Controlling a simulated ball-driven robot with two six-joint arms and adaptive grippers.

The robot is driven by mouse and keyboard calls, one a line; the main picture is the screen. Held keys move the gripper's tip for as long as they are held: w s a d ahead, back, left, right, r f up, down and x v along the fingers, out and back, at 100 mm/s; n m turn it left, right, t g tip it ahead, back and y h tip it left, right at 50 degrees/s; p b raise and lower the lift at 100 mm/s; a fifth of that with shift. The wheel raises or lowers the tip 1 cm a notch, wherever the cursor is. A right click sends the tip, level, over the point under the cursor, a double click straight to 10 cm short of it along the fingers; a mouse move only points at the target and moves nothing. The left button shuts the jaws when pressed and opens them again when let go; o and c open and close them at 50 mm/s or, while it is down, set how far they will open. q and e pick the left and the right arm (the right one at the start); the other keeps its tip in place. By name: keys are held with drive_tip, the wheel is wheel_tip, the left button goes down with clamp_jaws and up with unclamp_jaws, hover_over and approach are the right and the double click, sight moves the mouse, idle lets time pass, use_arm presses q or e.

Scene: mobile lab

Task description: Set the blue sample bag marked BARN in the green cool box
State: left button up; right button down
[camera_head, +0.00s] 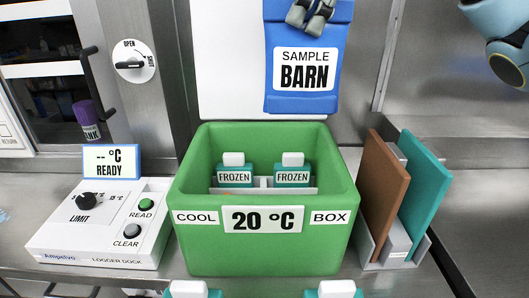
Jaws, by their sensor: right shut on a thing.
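The blue sample bag (301,98), labelled SAMPLE BARN, hangs upright at the top of the view. My right gripper (310,14) is shut on its upper part. Only the fingertips show, and the bag's top is cut off by the frame. The bag's lower edge appears just above the back rim of the green cool box (265,258). The box is open at the top and its front sign reads 20 °C. Inside it, two teal FROZEN packs (234,176) (292,177) with white caps stand at the back, behind a pale divider. My left gripper is out of view.
A white logger dock (95,235) with a small READY display (112,161) stands left of the box. A rack with brown (382,195) and teal (424,190) boards stands close on the right. Two white caps (188,289) (337,289) show at the bottom edge.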

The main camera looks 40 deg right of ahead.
drive_tip(key=b, duration=0.2)
hover_over(290, 93)
drive_tip(key=d, duration=0.2)
drive_tip(key=f, duration=0.5)
drive_tip(key=shift+s, duration=0.3)
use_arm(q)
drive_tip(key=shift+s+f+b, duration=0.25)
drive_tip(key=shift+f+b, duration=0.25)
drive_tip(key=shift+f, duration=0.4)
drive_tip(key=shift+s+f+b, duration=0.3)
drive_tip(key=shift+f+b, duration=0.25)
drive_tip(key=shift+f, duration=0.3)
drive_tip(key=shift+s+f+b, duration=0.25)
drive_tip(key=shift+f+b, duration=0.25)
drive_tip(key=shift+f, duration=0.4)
use_arm(e)
wheel_tip(290, 93, down, 23)
drive_tip(key=shift+f, duration=0.15)
drive_tip(key=c, duration=1.3)
unclamp_jaws()
drive_tip(key=shift+c, duration=0.2)
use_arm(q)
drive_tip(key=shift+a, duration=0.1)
